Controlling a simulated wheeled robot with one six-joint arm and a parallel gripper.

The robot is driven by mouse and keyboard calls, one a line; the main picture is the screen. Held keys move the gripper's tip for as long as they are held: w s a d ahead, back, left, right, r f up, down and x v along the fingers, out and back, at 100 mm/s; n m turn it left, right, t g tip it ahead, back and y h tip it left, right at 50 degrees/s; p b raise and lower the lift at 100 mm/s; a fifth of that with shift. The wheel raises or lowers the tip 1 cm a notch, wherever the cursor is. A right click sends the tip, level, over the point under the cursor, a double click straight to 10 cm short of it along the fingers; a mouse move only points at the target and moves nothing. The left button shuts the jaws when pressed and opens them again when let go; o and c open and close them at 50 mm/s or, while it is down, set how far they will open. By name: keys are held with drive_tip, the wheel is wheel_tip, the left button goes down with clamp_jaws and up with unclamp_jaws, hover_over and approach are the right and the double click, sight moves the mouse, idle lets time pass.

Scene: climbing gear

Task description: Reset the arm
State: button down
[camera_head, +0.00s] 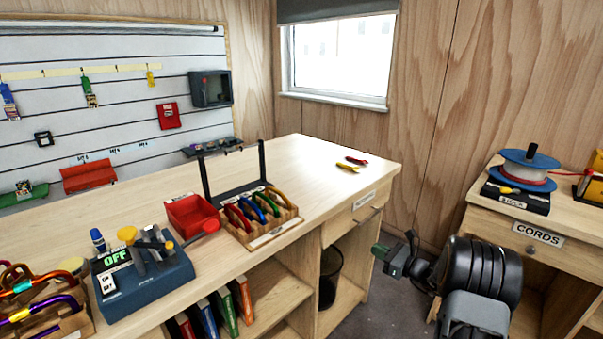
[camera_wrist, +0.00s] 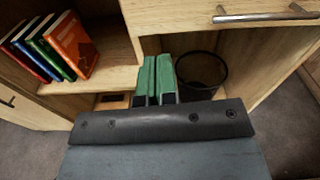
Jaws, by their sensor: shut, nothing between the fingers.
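My gripper (camera_head: 379,251) is at the right of the head view, in front of the bench's right end. It is held in the open air, apart from the bench and the cords table. In the wrist view its green fingers (camera_wrist: 157,72) lie side by side, shut, with nothing seen between them. They point toward the open lower part of the bench. My dark arm is folded at the lower right of the head view.
The bench (camera_head: 290,160) carries a rack of carabiners (camera_head: 258,218), a red tray (camera_head: 191,215) and a blue device reading OFF (camera_head: 143,262). A black bin (camera_head: 330,277) stands in the bench's lower opening. The cords table (camera_head: 538,225) with a spool (camera_head: 527,170) is at right.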

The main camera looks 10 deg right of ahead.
drive_tip(key=s+a+f+n+g, duration=0.3)
drive_tip(key=s+f+n+g, duration=0.1)
drive_tip(key=s+f+g, duration=0.1)
drive_tip(key=s+a+r+n+g+h+p, duration=0.3)
drive_tip(key=s+a+r+n+g+p, duration=0.3)
drive_tip(key=s+n, duration=0.55)
drive_tip(key=s+a+r+n+h+p, duration=0.1)
drive_tip(key=s+r+n+h+p, duration=0.1)
drive_tip(key=r, duration=0.5)
drive_tip(key=s+a+r+n+h+p, duration=0.2)
drive_tip(key=s+r+n+h+p, duration=0.1)
drive_tip(key=s+r+n, duration=0.3)
drive_tip(key=s+a+r+n+t+h+p, duration=0.1)
drive_tip(key=s+a+r+n+h+p, duration=0.1)
drive_tip(key=r, duration=0.7)
drive_tip(key=s+n+h+p, duration=0.1)
drive_tip(key=n+p, duration=0.1)
drive_tip(key=shift+s+p, duration=0.3)
drive_tip(key=shift+s, duration=0.1)
